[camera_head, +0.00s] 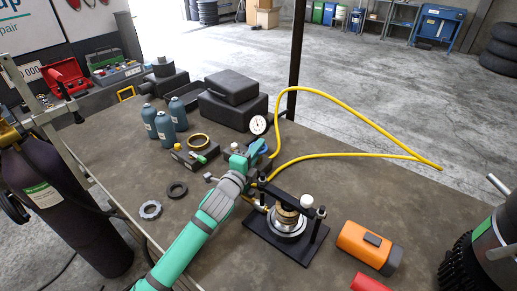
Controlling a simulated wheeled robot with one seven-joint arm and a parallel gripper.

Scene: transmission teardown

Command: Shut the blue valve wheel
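My teal and grey arm reaches in from the bottom edge to the middle of the workbench. My gripper (253,158) is at its end, close beside a small blue part (258,147) below a round white gauge (258,124). This blue part looks like the valve wheel, but it is small and partly covered by my arm. I cannot tell whether the gripper touches it. The fingers are too small and hidden to show whether they are open or shut. Yellow hoses (330,155) run from this spot to the right.
A black press plate (262,238) with a metal and brass part stands just right of my arm. An orange box (368,247) lies right of it. A dark post (296,60) rises behind.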

